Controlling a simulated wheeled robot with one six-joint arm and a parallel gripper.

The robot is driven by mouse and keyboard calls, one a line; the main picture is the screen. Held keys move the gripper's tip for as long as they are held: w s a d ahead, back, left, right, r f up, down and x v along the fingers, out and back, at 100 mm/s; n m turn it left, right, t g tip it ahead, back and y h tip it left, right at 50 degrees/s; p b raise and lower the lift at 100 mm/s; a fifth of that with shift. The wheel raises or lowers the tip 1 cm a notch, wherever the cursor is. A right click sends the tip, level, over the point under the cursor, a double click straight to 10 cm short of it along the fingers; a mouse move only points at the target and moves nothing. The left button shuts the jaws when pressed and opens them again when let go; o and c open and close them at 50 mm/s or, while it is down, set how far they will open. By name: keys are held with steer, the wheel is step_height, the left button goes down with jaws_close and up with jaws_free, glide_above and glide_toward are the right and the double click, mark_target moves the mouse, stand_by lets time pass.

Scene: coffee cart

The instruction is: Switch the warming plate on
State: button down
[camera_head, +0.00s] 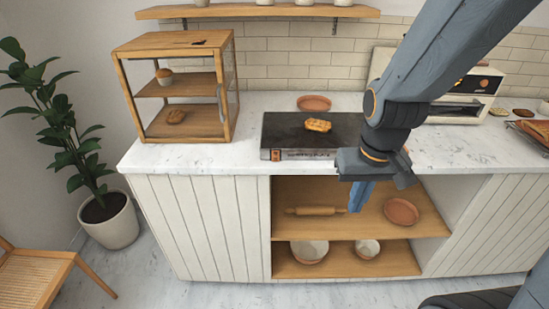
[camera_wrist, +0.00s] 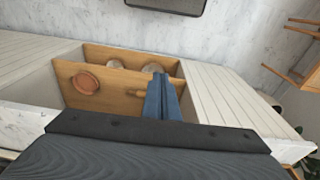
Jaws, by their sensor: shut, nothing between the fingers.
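The warming plate (camera_head: 285,130) is a flat black slab with a silver front, on the white marble counter in the head view. A small orange-brown switch (camera_head: 276,155) sits at the left end of its front face. A pastry (camera_head: 318,125) lies on its dark top. My gripper (camera_head: 357,202) points down in front of the counter's edge, right of the switch and lower than it, apart from the plate. Its blue fingers are together and empty. In the wrist view the gripper (camera_wrist: 162,90) shows before the open shelves; the plate is not visible there.
A wooden display case (camera_head: 130,85) with pastries stands left of the plate. A terracotta saucer (camera_head: 314,103) lies behind it. A toaster oven (camera_head: 470,90) stands at the right. Open shelves below hold a rolling pin (camera_head: 312,211), a terracotta plate (camera_head: 401,211) and bowls (camera_head: 309,252).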

steer(key=w+a+r+n+t+p, duration=0.2)
steer(key=w+n+t, duration=0.2)
steer(key=w+n, duration=0.55)
steer(key=w+a+n+y, duration=0.2)
steer(key=a+n, duration=0.1)
steer(key=a, duration=0.2)
steer(key=w+a+r+n+y+p, duration=0.1)
steer(key=w+a+n+y, duration=0.1)
steer(key=w+a+n, duration=0.1)
steer(key=a+n, duration=0.1)
steer(key=a, duration=0.1)
steer(key=shift+a+p, duration=0.3)
steer(key=shift+a, duration=0.05)
